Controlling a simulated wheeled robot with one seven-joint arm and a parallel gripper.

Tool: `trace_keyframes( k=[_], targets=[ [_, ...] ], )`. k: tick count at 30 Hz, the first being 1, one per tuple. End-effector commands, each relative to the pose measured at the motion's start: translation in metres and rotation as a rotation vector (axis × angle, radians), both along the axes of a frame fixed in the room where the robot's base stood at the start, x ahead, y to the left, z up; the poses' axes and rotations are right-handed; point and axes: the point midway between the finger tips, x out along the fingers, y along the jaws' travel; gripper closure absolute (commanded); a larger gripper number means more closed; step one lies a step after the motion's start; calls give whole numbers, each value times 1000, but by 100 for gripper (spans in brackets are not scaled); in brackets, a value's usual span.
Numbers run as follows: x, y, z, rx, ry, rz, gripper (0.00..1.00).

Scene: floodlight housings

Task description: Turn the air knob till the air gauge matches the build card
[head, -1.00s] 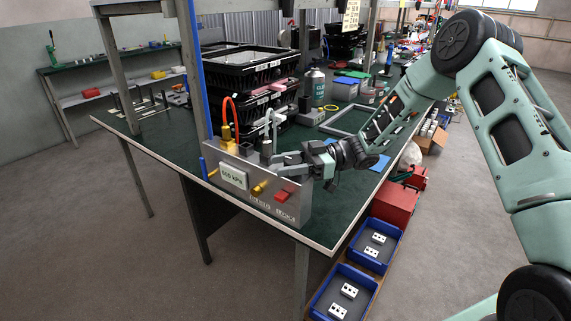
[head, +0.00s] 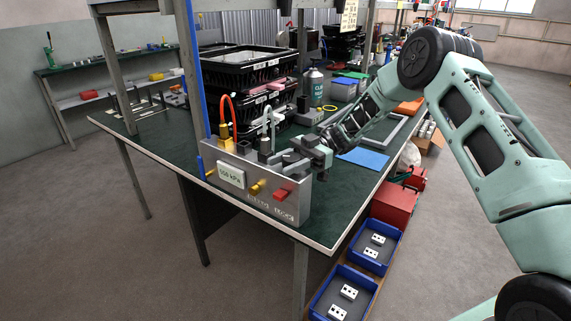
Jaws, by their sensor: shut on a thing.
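The grey control box (head: 290,209) stands at the near left corner of the green bench. Its white air gauge display (head: 231,175) seems to read 550 kPa, though the digits are small. A dark upright air knob (head: 265,147) sits on top of the box. My gripper (head: 275,158) reaches in from the right over the box top, its jaws shut on the knob; the fingers partly hide the contact. A pale card (head: 350,15) hangs at the top of the bench frame; it may be the build card, and its text is too small to read.
Red and yellow fittings (head: 285,188) stick out of the box front. An orange hose (head: 228,108) loops up behind it. Black crates (head: 245,70) stand behind. A blue sheet (head: 363,158) lies to the right. Blue bins (head: 374,245) stand below the bench edge.

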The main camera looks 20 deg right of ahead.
Motion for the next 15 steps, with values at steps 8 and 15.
trace_keyframes(
  k=[8,15],
  targets=[
    [0,0,1,3,-1,-1,39],
    [0,0,1,1,-1,-1,37]
  ],
)
